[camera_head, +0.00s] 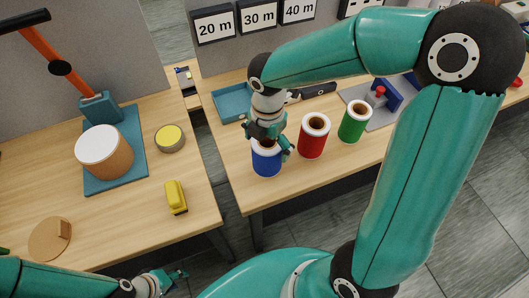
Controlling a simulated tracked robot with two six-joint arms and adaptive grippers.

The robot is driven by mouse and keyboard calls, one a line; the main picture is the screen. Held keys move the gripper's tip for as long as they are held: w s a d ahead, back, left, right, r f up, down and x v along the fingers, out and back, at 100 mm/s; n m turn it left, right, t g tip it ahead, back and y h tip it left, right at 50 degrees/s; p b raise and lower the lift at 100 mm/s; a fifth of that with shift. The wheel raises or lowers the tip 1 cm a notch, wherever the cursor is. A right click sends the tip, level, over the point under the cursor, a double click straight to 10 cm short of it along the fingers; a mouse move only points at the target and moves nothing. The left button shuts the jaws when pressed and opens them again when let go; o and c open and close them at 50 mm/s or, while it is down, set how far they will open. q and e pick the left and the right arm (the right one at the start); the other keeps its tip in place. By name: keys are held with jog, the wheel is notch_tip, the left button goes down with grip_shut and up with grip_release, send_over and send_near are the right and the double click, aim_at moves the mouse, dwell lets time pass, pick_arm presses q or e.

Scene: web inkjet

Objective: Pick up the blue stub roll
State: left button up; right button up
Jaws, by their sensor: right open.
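The blue stub roll (266,166) stands upright near the front left corner of the right-hand table. My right gripper (268,148) is directly over it, pointing down, with its open fingers at the roll's upper part. The fingers and wrist hide most of the roll's top, and I cannot tell whether they touch it. My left gripper (175,278) is low at the bottom of the view, away from the rolls, with its fingers apart and nothing visible between them.
A red roll (313,142) and a green roll (354,126) stand to the right of the blue one. A teal tray (230,106) lies behind. The left table (110,215) holds a white-topped roll (104,150), a yellow tool (176,197) and a round tin (170,138). A gap separates the tables.

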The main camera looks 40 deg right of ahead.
notch_tip(320, 180, down, 2)
jog(key=shift+f, duration=0.1)
jog(key=c, duration=1.2)
